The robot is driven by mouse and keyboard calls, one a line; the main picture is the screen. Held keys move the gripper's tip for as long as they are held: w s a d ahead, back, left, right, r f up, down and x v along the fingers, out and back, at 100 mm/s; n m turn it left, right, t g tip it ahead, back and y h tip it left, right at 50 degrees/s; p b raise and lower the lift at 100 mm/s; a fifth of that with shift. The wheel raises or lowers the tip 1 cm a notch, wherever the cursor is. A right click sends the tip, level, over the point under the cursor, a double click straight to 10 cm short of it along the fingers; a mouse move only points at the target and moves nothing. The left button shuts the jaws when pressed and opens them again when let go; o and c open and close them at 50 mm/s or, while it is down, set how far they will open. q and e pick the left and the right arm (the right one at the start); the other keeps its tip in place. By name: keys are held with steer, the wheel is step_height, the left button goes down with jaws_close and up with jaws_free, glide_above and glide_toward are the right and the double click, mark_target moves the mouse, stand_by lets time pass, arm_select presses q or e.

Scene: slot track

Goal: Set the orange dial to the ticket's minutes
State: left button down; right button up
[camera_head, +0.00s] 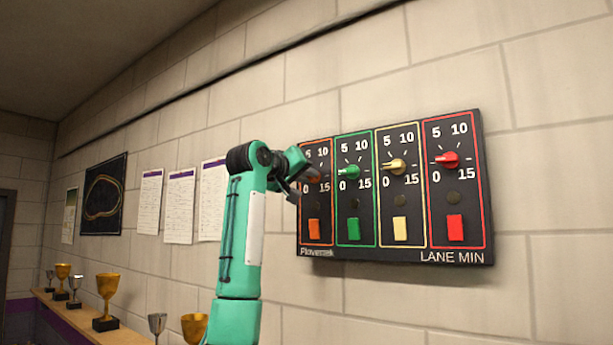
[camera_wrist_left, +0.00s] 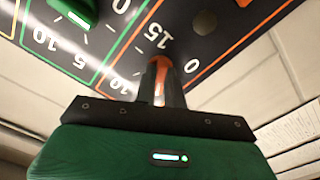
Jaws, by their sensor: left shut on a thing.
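The orange dial (camera_head: 313,179) is on the leftmost, orange-framed section of the black LANE MIN panel (camera_head: 390,255). My left gripper (camera_head: 303,178) is at this dial and covers much of it in the head view. In the left wrist view, the fingers (camera_wrist_left: 161,88) are shut on the orange dial (camera_wrist_left: 161,66), with its orange part showing between them. The marks 10 and 15 show beside it, upside down. The dial's pointing direction is hidden. I cannot make out which paper is the ticket, and no minutes are legible. My right gripper is not in view.
Green (camera_head: 349,172), cream (camera_head: 394,166) and red (camera_head: 447,160) dials sit to the right, each above a coloured button. White sheets (camera_head: 180,205) hang on the wall at left. Trophies stand on a ledge (camera_head: 85,322) below. The wall right of the panel is bare.

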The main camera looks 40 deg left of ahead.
arm_select(q)
steer(key=shift+f, duration=0.1)
steer(key=shift+w, duration=0.1)
stand_by(0.3)
steer(key=c, duration=1.5)
jaws_free()
steer(key=s+b, duration=0.2)
steer(key=s, duration=0.2)
steer(key=s+d+b, duration=0.1)
steer(key=s+b, duration=0.2)
steer(key=s, duration=0.2)
steer(key=s+b, duration=0.2)
steer(key=s, duration=0.2)
steer(key=shift+s+d+b, duration=0.25)
steer(key=shift+s+b, duration=0.05)
steer(key=shift+s, duration=0.1)
